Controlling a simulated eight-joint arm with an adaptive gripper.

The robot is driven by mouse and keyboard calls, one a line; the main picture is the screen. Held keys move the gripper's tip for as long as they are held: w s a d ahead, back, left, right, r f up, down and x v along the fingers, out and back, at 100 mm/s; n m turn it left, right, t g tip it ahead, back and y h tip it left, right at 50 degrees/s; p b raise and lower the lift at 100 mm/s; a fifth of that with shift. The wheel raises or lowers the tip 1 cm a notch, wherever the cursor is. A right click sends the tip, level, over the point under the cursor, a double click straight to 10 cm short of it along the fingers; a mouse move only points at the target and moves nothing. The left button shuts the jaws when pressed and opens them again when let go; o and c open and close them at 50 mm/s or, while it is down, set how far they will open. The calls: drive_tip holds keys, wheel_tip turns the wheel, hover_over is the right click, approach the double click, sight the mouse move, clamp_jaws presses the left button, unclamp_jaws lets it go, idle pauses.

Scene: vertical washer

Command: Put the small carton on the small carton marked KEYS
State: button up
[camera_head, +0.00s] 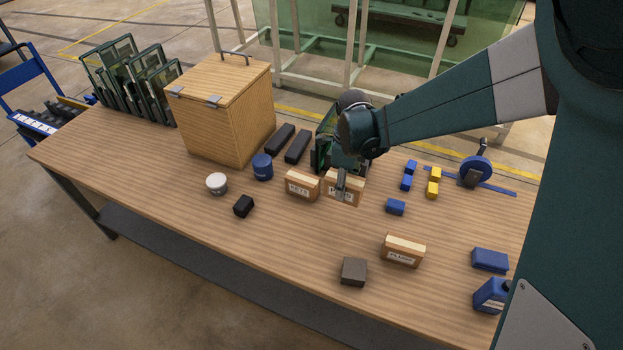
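The small carton marked KEYS (301,187) stands upright on the table, its white label facing front. A second small tan carton (355,189) stands close to its right; its label is partly covered by my gripper. A third small carton (404,252), whose label seems to read PLUGS, stands apart nearer the front right. My gripper (341,192) points down at the second carton, with a finger across its front face. The far side of the gripper is hidden, so I cannot tell whether it grips the carton or whether the carton touches the table.
A wooden box (222,112) stands behind left, with two dark bars (289,142) beside it. A blue can (262,167), white round container (217,183) and black cube (244,206) are left of the cartons. Blue and yellow blocks (432,189) lie right. The front middle is mostly clear.

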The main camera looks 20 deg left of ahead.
wheel_tip(320, 180, up, 7)
drive_tip(key=p, duration=0.5)
hover_over(302, 178)
drive_tip(key=shift+w+r, duration=0.1)
drive_tip(key=shift+r, duration=0.05)
drive_tip(key=shift+f, duration=3.15)
drive_tip(key=shift+f, duration=0.1)
drive_tip(key=shift+f, duration=1.75)
drive_tip(key=shift+f, duration=0.15)
drive_tip(key=o, duration=1)
